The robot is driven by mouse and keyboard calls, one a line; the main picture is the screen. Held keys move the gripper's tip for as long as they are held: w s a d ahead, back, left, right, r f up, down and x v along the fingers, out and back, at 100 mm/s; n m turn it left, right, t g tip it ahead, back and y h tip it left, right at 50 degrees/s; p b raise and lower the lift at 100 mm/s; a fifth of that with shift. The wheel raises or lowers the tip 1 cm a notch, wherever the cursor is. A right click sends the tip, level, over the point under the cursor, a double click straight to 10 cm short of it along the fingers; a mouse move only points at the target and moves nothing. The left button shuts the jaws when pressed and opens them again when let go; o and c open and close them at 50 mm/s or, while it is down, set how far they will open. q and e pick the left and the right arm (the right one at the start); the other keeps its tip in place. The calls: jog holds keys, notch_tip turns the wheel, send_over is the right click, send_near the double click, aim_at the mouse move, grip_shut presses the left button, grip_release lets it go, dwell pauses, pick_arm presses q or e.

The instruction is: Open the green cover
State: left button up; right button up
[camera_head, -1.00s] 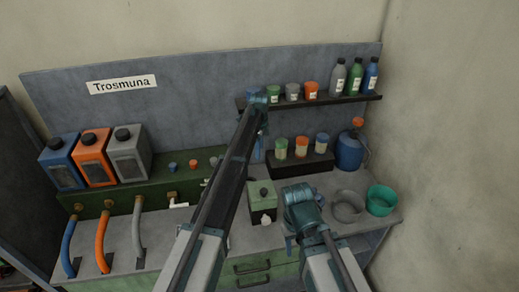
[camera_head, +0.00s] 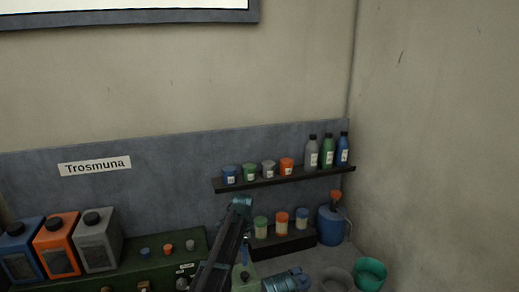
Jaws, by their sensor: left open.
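A small pale-green box (camera_head: 244,279) with a dark knob on top stands on the bench at the bottom centre; its green top looks closed, and its lower part is cut off by the frame. My left arm rises in front of it, bends at a teal joint, and comes down behind. My left gripper (camera_head: 249,257) is largely hidden behind my arm, just above or behind the box; I cannot tell whether it touches it. It is open. My right arm shows only a teal joint at the bottom edge; its gripper is out of view.
A shelf (camera_head: 300,178) holds several jars and bottles. Below it, a dark rack (camera_head: 285,244) holds 3 jars, beside a blue jug (camera_head: 331,229). A green bowl (camera_head: 371,273) and grey bowl (camera_head: 337,281) sit right. Three canisters (camera_head: 58,243) stand left.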

pick_arm(q)
jog(key=s+f+n+b, duration=0.4)
jog(key=s+f, duration=0.1)
jog(key=s, duration=0.6)
jog(key=s+f+n+b, duration=0.3)
jog(key=s+f+b, duration=0.2)
jog(key=s, duration=0.6)
jog(key=s+d+f+n+y+b, duration=0.1)
jog(key=s+f+n+b, duration=0.3)
jog(key=s, duration=0.7)
notch_tip(320, 180, down, 2)
jog(key=shift+s+f+n+b, duration=0.1)
jog(key=shift+s+n+b, duration=0.05)
jog(key=shift+n+b, duration=0.2)
pick_arm(e)
notch_tip(320, 180, down, 16)
jog(key=shift+f, duration=0.15)
